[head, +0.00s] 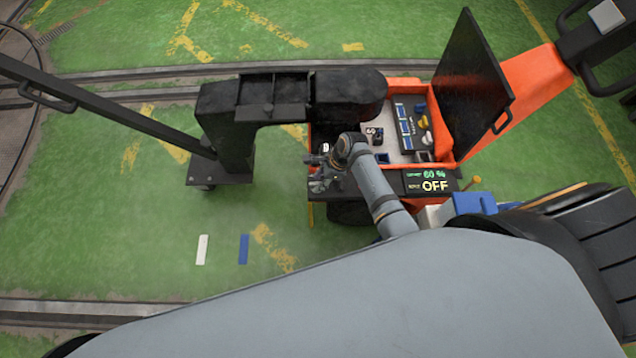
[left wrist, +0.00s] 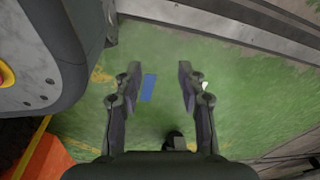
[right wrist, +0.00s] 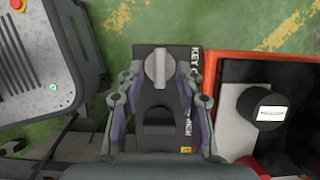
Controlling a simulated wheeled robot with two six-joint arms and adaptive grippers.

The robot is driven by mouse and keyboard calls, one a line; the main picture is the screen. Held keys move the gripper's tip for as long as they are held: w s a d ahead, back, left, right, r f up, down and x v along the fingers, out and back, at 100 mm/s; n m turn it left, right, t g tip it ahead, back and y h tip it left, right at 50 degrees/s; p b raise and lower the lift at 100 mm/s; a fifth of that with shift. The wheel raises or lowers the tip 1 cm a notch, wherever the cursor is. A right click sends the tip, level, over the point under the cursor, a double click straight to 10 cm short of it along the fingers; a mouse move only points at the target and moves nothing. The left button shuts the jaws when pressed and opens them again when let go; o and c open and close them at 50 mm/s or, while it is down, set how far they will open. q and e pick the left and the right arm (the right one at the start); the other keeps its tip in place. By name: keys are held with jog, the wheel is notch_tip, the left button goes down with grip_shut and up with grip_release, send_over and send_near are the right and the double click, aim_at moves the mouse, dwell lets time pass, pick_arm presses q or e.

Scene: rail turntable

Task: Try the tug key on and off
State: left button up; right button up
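The orange tug (head: 545,78) stands at the right of the head view, its black lid (head: 470,85) raised. Its display (head: 428,182) reads 60 % and OFF. In the right wrist view, a grey key knob (right wrist: 156,70) sits upright on a black panel lettered KEY (right wrist: 180,60). My right gripper (right wrist: 163,82) is open over this panel, with its fingers at either side and visible gaps to the knob. It also shows at the tug's near-left corner in the head view (head: 322,172). My left gripper (left wrist: 155,80) is open and empty above the green floor.
The tug's open bay holds a tray (head: 385,140) with small blue and yellow parts. A black arm-like fixture (head: 240,105) stands left of it. White (head: 202,249) and blue (head: 243,249) strips lie on the floor.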

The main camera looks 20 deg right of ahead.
jog(key=shift+w+a+f, duration=0.1)
jog(key=shift+a+f, duration=0.2)
jog(key=shift+f, duration=0.3)
pick_arm(q)
jog(key=shift+w+r, duration=0.1)
jog(key=shift+w, duration=0.4)
pick_arm(e)
jog(key=shift+c, duration=0.2)
grip_shut()
